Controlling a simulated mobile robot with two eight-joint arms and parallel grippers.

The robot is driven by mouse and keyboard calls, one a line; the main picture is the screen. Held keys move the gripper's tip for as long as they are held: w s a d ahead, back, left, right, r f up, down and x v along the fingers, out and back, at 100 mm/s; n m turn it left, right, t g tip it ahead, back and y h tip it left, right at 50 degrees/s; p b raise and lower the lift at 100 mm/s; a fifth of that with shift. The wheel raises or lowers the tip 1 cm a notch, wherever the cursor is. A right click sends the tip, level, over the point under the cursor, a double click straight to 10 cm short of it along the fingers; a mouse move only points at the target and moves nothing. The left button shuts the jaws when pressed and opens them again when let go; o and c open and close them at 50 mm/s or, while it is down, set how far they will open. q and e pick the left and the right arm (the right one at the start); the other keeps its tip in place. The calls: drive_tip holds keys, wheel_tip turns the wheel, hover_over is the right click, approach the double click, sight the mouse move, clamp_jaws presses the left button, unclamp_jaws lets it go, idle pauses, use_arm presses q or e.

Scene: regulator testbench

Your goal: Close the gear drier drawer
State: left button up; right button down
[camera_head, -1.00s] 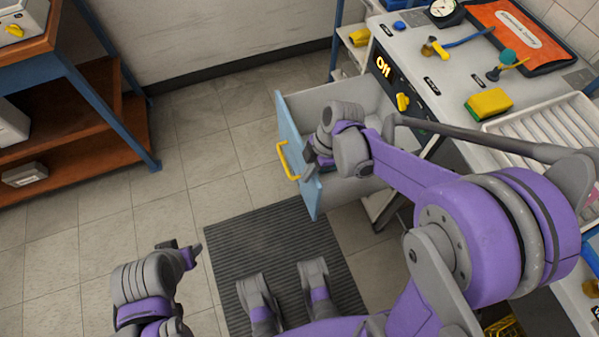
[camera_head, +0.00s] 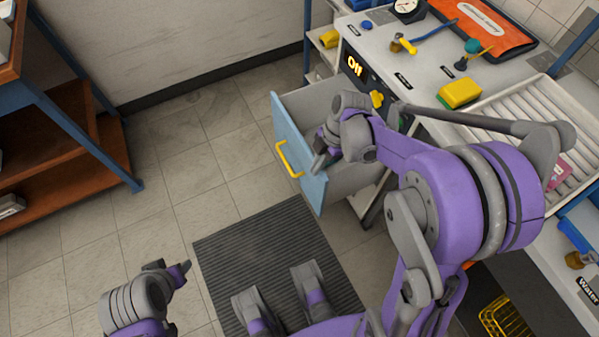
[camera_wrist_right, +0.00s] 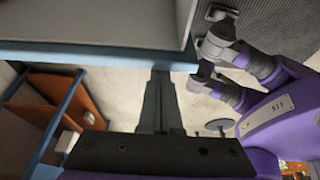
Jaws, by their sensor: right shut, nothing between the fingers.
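The drawer has a light-blue front panel (camera_head: 287,128) with a yellow handle (camera_head: 287,160) and a pale interior. It stands partly open, out from the bench on the right. My right gripper (camera_head: 321,160) is shut and empty at the near end of the blue panel. In the right wrist view its fingers (camera_wrist_right: 161,78) reach the blue drawer edge (camera_wrist_right: 100,55); I cannot tell whether they touch it. My left gripper (camera_head: 184,271) is low at the bottom left, away from the drawer; its finger opening is unclear.
The bench top (camera_head: 425,75) carries a gauge (camera_head: 406,8), a yellow sponge (camera_head: 459,93) and a ribbed white tray (camera_head: 535,115). A dark mat (camera_head: 255,250) lies on open floor. A brown shelf (camera_head: 90,165) stands left.

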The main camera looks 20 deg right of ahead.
drive_tip(key=d, duration=1.1)
drive_tip(key=shift+w, duration=0.2)
